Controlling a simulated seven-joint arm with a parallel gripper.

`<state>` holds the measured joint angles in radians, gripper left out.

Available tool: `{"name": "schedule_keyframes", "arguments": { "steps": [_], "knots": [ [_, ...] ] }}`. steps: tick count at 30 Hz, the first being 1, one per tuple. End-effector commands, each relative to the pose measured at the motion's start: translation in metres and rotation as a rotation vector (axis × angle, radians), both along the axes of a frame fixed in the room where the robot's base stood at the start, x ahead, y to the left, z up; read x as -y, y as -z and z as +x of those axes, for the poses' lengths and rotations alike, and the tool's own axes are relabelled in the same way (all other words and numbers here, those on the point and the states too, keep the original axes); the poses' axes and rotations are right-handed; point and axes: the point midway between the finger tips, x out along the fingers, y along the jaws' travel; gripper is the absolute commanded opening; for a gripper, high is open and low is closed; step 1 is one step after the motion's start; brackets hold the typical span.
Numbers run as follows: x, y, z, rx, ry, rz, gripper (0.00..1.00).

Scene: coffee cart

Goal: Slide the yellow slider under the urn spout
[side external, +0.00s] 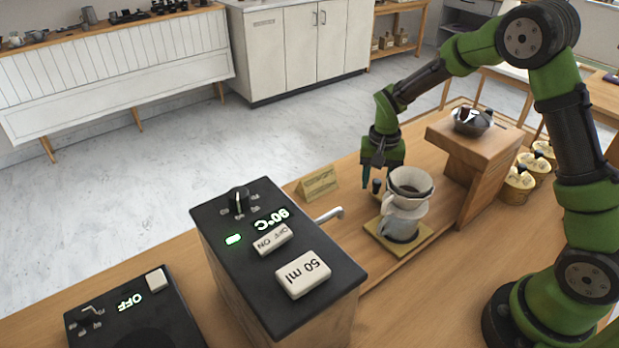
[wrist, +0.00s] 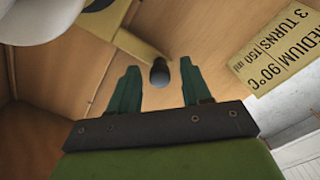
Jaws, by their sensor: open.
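The yellow slider (side external: 370,228) is a flat square plate on the wooden counter, under a white dripper (side external: 409,184) and its cup. The urn (side external: 268,245) is the black-topped box to the left. Its metal spout (side external: 329,215) points right toward the slider, which lies to the right of the spout tip. My gripper (side external: 376,178) is open, pointing down just behind the dripper. A dark rounded knob (wrist: 160,73) shows between the open fingers (wrist: 159,66) in the wrist view; I cannot tell whether they touch it.
A printed recipe card (side external: 318,184) stands behind the spout and also shows in the wrist view (wrist: 277,51). A wooden stand (side external: 477,150) holding a metal bowl (side external: 470,121) is right of the dripper.

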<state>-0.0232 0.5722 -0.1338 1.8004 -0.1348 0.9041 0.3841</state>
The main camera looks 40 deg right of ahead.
Motion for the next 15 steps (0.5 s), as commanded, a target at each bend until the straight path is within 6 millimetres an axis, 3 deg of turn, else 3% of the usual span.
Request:
{"name": "schedule_keyframes", "arguments": {
  "steps": [11,15],
  "knots": [
    [0.0001,0.0074,-0.0002,0.000,0.000,0.000,0.48],
    [0.0001,0.0072,-0.0002,0.000,0.000,0.000,0.30]
  ]
}}
